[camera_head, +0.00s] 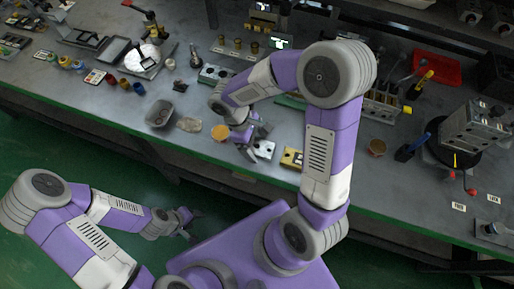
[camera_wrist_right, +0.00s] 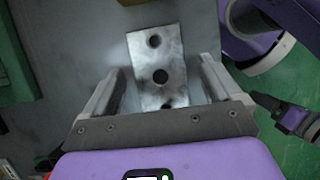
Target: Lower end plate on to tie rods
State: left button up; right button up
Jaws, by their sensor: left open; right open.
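A silver plate with several round holes, apparently the end plate (camera_head: 263,149), lies near the front edge of the bench. In the right wrist view the plate (camera_wrist_right: 173,62) sits between the fingers, with a clear gap on its right side and a narrower one on its left. My right gripper (camera_head: 249,141) is open at the plate; its fingers (camera_wrist_right: 163,78) stand on either side of it. My left gripper (camera_head: 193,223) is open and empty, low in front of the bench. I cannot make out the tie rods with certainty; my right arm hides part of the bench.
A yellow block (camera_head: 292,158) lies right of the plate. An orange disc (camera_head: 220,132) and a grey bowl (camera_head: 159,113) lie to its left. A grey block stands on a dark round base (camera_head: 455,157) at right, near a red tray (camera_head: 436,68). Several small parts crowd the back.

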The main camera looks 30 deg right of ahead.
aim_at(256, 145)
jog(key=shift+f, duration=0.15)
jog(key=shift+c, duration=0.4)
jog(key=c, duration=1.3)
jog(key=shift+o, duration=0.2)
notch_tip(256, 145, up, 10)
jog(key=p, duration=0.4)
jog(key=w+d+r+p, duration=0.5)
jog(key=d+r+p, duration=0.4)
jog(key=d+p, duration=0.2)
jog(key=w+d+r+p, duration=0.4)
jog(key=d+r+p, duration=0.4)
jog(key=d+p, duration=0.4)
jog(key=shift+w+d+r+p, duration=0.2)
jog(key=shift+w+r+p, duration=0.15)
jog(key=shift+r+p, duration=0.1)
